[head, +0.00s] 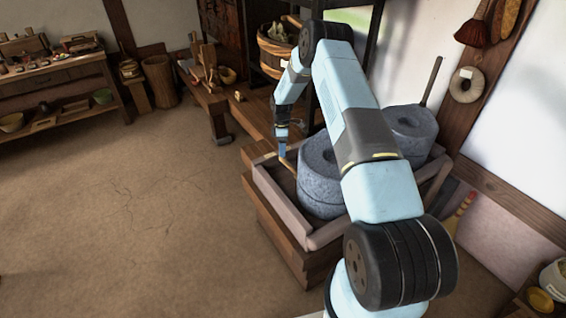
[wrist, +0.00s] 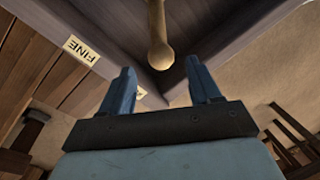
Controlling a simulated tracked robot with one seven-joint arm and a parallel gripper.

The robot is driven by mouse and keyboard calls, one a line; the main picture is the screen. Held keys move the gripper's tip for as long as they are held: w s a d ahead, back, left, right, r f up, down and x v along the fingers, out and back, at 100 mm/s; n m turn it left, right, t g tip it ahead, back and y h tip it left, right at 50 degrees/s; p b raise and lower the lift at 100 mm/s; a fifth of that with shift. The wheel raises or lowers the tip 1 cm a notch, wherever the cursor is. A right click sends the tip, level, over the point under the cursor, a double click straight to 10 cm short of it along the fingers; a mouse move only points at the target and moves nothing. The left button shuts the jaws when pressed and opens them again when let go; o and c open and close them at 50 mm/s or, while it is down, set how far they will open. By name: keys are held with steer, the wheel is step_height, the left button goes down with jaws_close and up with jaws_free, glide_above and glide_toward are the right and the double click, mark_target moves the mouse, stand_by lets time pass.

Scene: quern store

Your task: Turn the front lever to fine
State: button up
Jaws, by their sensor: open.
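The front lever (wrist: 158,45) shows in the wrist view as a pale wooden rod with a rounded knob, hanging down from the top edge. My gripper (wrist: 163,85) is open, its two blue fingers to either side of and below the knob in the picture, with nothing between the tips. I cannot tell whether a finger touches the knob. A FINE label (wrist: 81,50) lies to the left of the lever. A second label (wrist: 141,93) is mostly hidden behind the left finger. In the head view my gripper (head: 282,150) is at the near stone (head: 318,192), by the lever (head: 287,164).
The stones sit in a wooden trough (head: 285,212). A second stone (head: 412,128) with an upright dark handle stands behind my arm. A wooden bucket (head: 275,50) and a low bench (head: 207,97) are at the back. The floor at left is clear.

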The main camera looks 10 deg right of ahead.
mark_target(282, 161)
steer(key=f, duration=0.3)
steer(key=s+f, duration=0.1)
steer(key=f, duration=0.3)
steer(key=shift+s+a+f, duration=0.1)
steer(key=shift+s+a, duration=0.1)
steer(key=shift+c, duration=0.3)
jaws_close()
